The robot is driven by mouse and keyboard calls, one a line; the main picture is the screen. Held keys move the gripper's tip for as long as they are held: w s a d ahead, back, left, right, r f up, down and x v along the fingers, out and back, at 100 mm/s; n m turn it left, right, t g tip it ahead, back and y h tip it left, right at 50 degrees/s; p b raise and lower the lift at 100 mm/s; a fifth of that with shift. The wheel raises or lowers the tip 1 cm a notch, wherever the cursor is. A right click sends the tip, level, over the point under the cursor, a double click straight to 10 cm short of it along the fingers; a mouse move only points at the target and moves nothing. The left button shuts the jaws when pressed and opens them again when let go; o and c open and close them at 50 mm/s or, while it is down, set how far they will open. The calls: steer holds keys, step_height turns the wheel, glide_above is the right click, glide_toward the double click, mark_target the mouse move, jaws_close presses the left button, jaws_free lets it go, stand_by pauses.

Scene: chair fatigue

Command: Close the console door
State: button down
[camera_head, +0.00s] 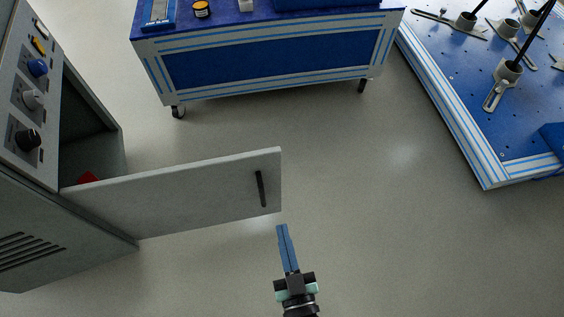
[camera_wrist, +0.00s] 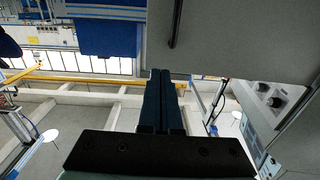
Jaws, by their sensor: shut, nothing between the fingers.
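The grey console (camera_head: 92,152) stands at the left in the head view, with knobs on its sloped face. Its door (camera_head: 165,196) is swung wide open and sticks out to the right from the cabinet. A dark bar handle (camera_head: 262,188) is near the door's free edge. My gripper (camera_head: 282,229) is just below the door's free lower corner in the head view, its blue fingers together and empty; a gap to the door seems visible. In the wrist view the shut fingers (camera_wrist: 164,75) point up beside the door panel (camera_wrist: 230,40), with the handle (camera_wrist: 173,24) above them.
A blue and white wheeled cart (camera_head: 265,60) stands at the back. A blue perforated table (camera_head: 490,100) with metal fixtures is at the right. A red object (camera_head: 88,178) shows partly inside the cabinet. The floor (camera_head: 370,200) right of the door is clear.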

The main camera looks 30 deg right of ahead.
steer(key=b, duration=0.4)
glide_toward(268, 168)
steer(key=x, duration=0.5)
steer(key=shift+w+f, duration=0.15)
steer(key=shift+w, duration=0.05)
steer(key=shift+w+d+b, duration=0.15)
steer(key=shift+w+b, duration=0.2)
steer(key=shift+w, duration=0.35)
